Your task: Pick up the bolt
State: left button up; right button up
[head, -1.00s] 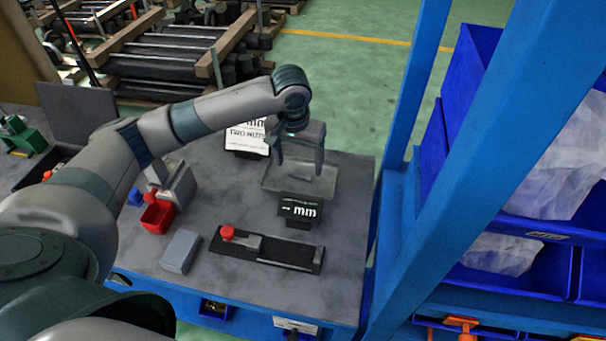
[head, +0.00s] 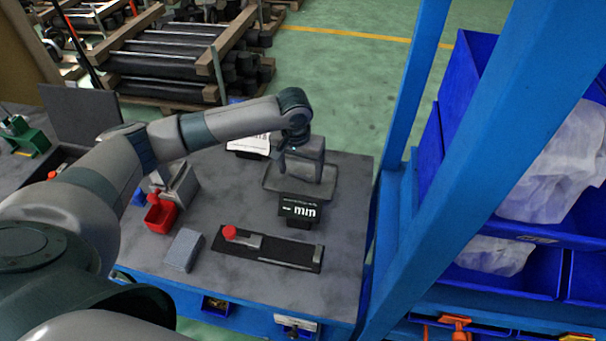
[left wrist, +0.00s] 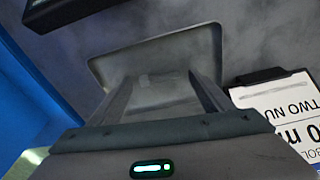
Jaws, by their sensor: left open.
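A shallow grey tray (head: 326,195) stands at the far right of the grey bench, and it also shows in the left wrist view (left wrist: 207,45). A small, faint grey shape, likely the bolt (left wrist: 157,80), lies on the tray floor; its outline is hard to make out. My left gripper (head: 300,178) points down over the tray, its fingers apart and empty. In the left wrist view its fingertips (left wrist: 160,84) frame the grey shape from both sides. In the head view the gripper hides the bolt. My right gripper is not in view.
A black display reading "mm" (head: 299,207) stands just in front of the tray. A white sign (head: 250,145) is behind left. A dark fixture with a red knob (head: 265,248), a grey block (head: 183,250) and a red bin (head: 160,215) are nearer. A blue post (head: 400,110) rises right.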

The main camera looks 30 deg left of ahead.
aim_at(300, 175)
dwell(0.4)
pick_arm(q)
jog(key=c, duration=1.1)
jog(key=shift+c, duration=0.2)
jog(key=shift+r, duration=0.1)
jog(key=shift+r+b, duration=0.4)
jog(key=shift+r, duration=0.1)
notch_tip(300, 175, up, 2)
jog(key=shift+r+b, duration=0.2)
jog(key=shift+b, duration=0.35)
jog(key=w+d+r+b, duration=0.2)
jog(key=d+r, duration=0.5)
jog(key=d, duration=0.4)
jog(key=shift+w+d+r+b, duration=0.2)
jog(key=shift+w+b, duration=0.2)
jog(key=shift+b, duration=0.3)
